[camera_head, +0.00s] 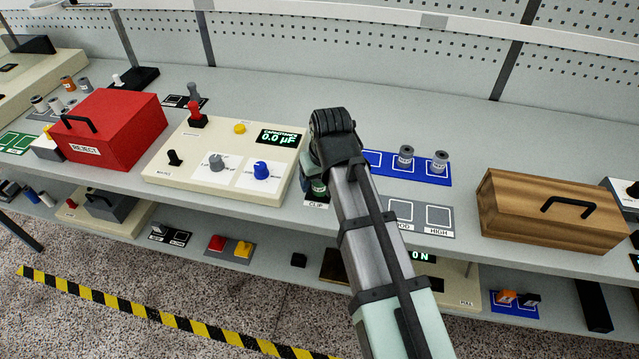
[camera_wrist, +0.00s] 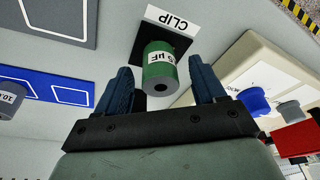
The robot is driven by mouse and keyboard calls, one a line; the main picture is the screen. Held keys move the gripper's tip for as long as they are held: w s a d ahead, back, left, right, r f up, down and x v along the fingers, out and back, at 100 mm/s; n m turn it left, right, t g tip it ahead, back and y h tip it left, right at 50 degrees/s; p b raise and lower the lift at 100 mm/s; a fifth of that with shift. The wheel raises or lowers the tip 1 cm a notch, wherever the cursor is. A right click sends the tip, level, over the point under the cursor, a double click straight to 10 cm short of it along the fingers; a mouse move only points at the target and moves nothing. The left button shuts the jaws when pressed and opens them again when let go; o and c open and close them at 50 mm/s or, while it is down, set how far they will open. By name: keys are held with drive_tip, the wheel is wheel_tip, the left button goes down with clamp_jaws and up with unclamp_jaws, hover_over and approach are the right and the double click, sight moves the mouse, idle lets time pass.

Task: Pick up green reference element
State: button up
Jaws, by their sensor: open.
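The green reference element (camera_wrist: 158,66) is a green cylinder with a white "µF" label and a grey end with a dark hole. It sits at the black clip (camera_wrist: 183,45) beside the white CLIP label. My gripper (camera_wrist: 162,84) is open, with one blue finger on each side of the element and gaps visible. I cannot tell how deep the fingers reach along it. In the head view only a small part of the green element (camera_head: 319,187) shows below my wrist; my arm hides the rest and most of the fingers.
The capacitance meter (camera_head: 220,190), reading 0.0 µF, stands close on the left. A blue mat (camera_head: 383,160) with grey cylinders and a grey mat (camera_head: 405,206) lie to the right. A wooden box (camera_head: 550,212) and red REJECT box (camera_head: 115,130) stand farther out.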

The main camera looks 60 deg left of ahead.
drive_tip(key=shift+a+f, duration=0.15)
drive_tip(key=shift+f, duration=0.35)
drive_tip(key=c, duration=1.2)
drive_tip(key=shift+r, duration=0.15)
